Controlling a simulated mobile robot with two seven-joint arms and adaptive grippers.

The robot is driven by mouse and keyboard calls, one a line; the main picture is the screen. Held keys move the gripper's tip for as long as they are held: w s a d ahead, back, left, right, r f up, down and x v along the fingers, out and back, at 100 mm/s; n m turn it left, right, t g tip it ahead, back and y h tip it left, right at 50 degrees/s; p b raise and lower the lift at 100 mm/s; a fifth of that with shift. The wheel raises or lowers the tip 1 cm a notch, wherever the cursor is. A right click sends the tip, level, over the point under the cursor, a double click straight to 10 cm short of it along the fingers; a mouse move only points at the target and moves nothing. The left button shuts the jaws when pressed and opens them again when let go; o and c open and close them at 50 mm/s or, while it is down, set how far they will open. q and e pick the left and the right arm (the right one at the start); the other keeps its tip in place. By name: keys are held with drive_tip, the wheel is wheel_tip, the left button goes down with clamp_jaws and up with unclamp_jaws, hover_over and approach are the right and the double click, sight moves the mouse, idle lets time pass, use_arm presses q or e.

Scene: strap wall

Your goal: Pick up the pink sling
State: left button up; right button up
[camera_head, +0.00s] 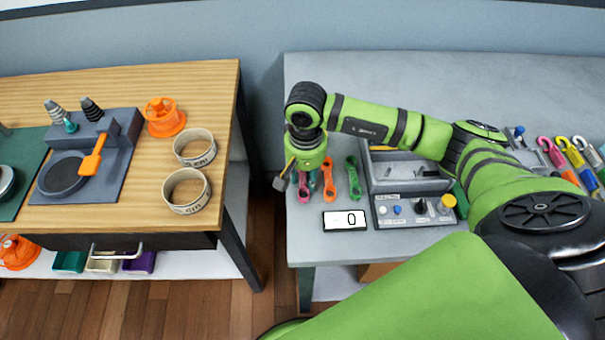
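A small pink looped piece (304,192) lies at the left front of the grey table, partly hidden by my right gripper. It may be the pink sling. Another pink piece with a hook-like end (545,144) lies at the far right of the same table, beside yellow and white ones. I cannot tell for certain which is the sling. My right gripper (284,180) hangs over the table's left edge, pointing down, just left of the near pink piece. Its fingers are small and dark, and whether they are open or touch anything cannot be told. My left gripper is not in view.
Orange (328,181) and green (353,178) looped pieces lie right of the near pink one. A white display reading 0 (345,221) and a grey control box (418,211) stand nearby. A wooden table (215,95) is at left, across a floor gap.

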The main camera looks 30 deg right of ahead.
drive_tip(key=shift+f, duration=0.1)
clamp_jaws()
